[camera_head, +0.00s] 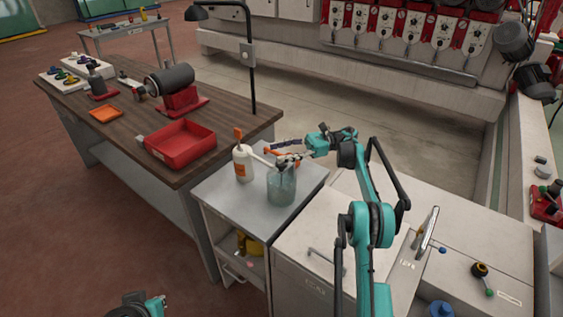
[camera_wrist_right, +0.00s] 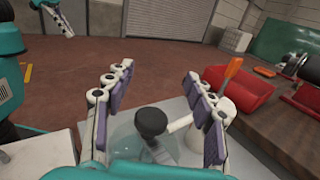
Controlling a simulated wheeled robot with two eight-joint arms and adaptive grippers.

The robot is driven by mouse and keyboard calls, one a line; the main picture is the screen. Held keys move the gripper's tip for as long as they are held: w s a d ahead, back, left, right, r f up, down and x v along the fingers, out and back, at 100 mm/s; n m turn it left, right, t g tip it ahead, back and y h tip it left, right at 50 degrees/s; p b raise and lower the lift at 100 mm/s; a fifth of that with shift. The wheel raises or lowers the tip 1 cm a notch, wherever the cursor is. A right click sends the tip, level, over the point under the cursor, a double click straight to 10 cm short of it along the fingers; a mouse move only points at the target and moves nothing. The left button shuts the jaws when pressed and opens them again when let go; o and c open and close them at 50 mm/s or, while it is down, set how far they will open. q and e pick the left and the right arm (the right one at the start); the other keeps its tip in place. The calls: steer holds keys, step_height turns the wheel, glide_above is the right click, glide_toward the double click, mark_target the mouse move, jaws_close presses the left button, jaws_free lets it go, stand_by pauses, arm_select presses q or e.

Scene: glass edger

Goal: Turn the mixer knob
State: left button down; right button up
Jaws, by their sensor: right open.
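A clear glass jar (camera_head: 281,187) stands on the grey cabinet top. A black round knob (camera_wrist_right: 151,122) sits at the jar's mouth in the right wrist view, with a pale bar beside it; I take it as the mixer knob. My right gripper (camera_head: 283,158) is over the jar. In the right wrist view its fingers (camera_wrist_right: 157,74) are wide apart with nothing held, and the knob shows between them, apparently untouched. In the head view the gripper hides the knob. A part of my left arm or gripper (camera_head: 150,304) shows at the bottom edge; its jaws are unclear.
A white bottle with an orange top (camera_head: 242,163) stands close left of the jar. A red tray (camera_head: 181,144) and a grinder (camera_head: 174,90) are on the wooden bench. A black lamp post (camera_head: 250,75) rises behind. A white cabinet top (camera_head: 330,228) lies to the right.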

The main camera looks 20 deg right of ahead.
step_height(320, 180, up, 5)
stand_by(0.4)
